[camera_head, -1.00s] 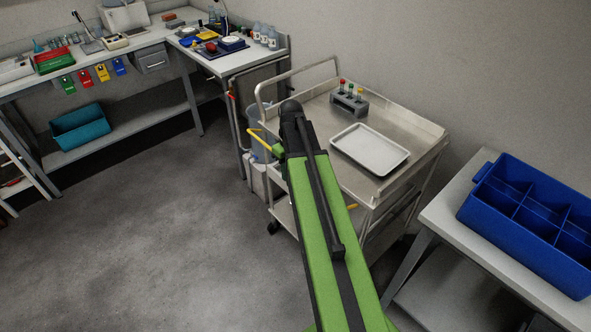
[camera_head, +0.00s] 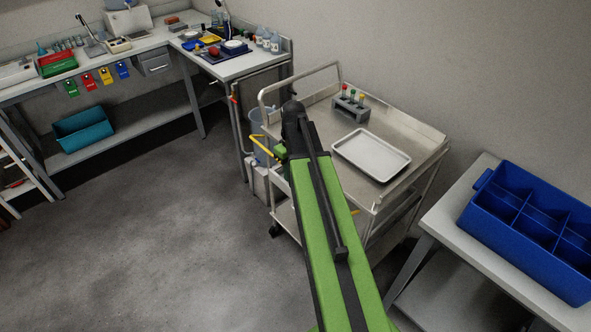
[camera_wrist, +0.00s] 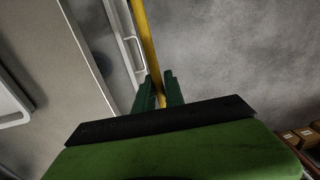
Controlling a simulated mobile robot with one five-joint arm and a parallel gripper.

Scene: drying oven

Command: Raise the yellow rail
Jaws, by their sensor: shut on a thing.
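The yellow rail (camera_head: 261,143) shows as a short slanting bar at the left end of the metal cart, just left of my arm's tip. My gripper (camera_head: 281,151) is at its near end, mostly hidden behind my arm in the head view. In the wrist view the yellow rail (camera_wrist: 146,45) runs up from between the two green fingers of my gripper (camera_wrist: 159,90), which are shut on it. The rail's far end leaves the top of that view.
The metal cart (camera_head: 420,139) holds a white tray (camera_head: 372,154) and a tube rack (camera_head: 351,104). A blue divided crate (camera_head: 475,213) stands on a table at right. A workbench (camera_head: 150,42) is at back left. The floor (camera_head: 150,220) at left is clear.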

